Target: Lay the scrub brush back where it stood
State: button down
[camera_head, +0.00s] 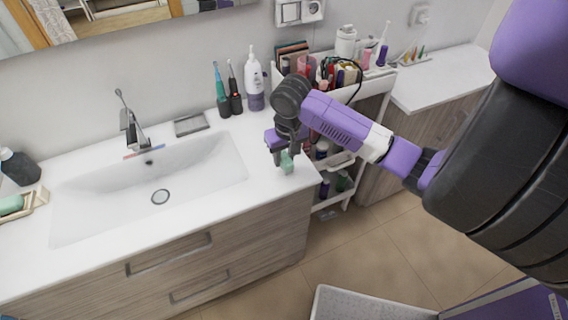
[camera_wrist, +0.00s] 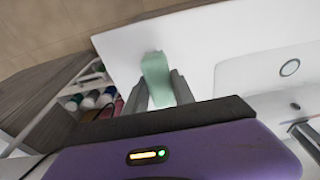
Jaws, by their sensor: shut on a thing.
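The scrub brush appears to be the pale green block (camera_head: 287,166) between my fingers, near the right end of the white countertop. In the wrist view the green block (camera_wrist: 156,75) lies between the two grey fingers, its far end reaching past the fingertips over the white surface. My gripper (camera_head: 286,157) is shut on it, pointing down. I cannot tell whether the block touches the counter. Part of it is hidden by the fingers.
The sink basin (camera_head: 160,190) lies left of my gripper; the faucet (camera_head: 130,122) stands behind it. A white bottle (camera_head: 255,80) and toothbrushes (camera_head: 221,95) stand at the back. The loaded cart (camera_head: 345,92) is at right. A tray (camera_head: 30,207) with a green bar sits at far left.

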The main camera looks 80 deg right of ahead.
aim_at(284, 164)
jog(key=shift+f, duration=1.55)
jog(key=shift+f, duration=0.1)
jog(key=c, duration=1.1)
grip_release()
jog(key=shift+o, duration=0.2)
